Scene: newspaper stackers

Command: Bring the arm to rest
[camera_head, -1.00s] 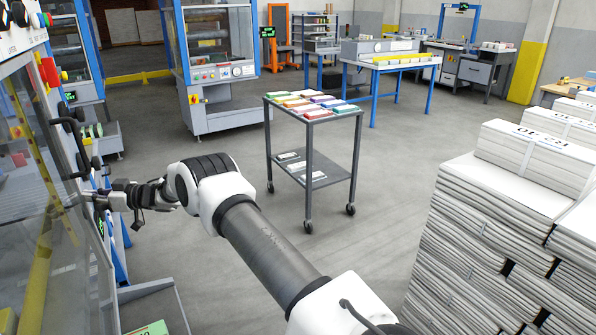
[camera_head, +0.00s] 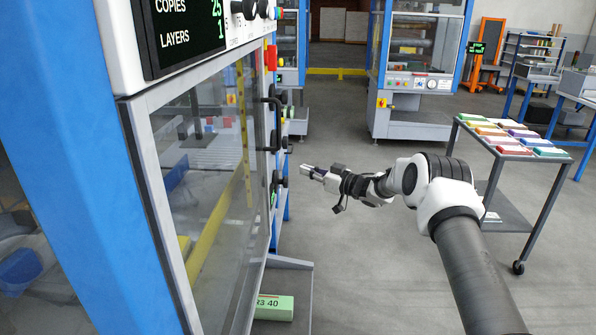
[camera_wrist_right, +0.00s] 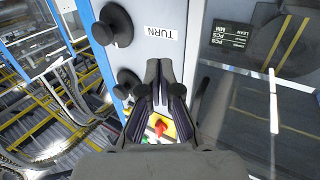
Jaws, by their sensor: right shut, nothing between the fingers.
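My right arm reaches in from the lower right in the head view. Its gripper (camera_head: 308,171) points left toward the stacker machine's side panel with black knobs (camera_head: 279,180). In the head view a small gap shows between the fingertips and the knobs. In the right wrist view the fingers (camera_wrist_right: 165,68) are together and hold nothing. They are in front of the panel with the "TURN" label (camera_wrist_right: 160,32), beside a large black knob (camera_wrist_right: 113,26). A red and yellow switch (camera_wrist_right: 161,126) shows below the fingers. My left gripper is not in view.
The stacker's glass door (camera_head: 200,180) with a black handle (camera_head: 273,122) fills the left, under a display (camera_head: 185,32). A cart with coloured stacks (camera_head: 510,150) stands behind my arm. Grey floor between is open.

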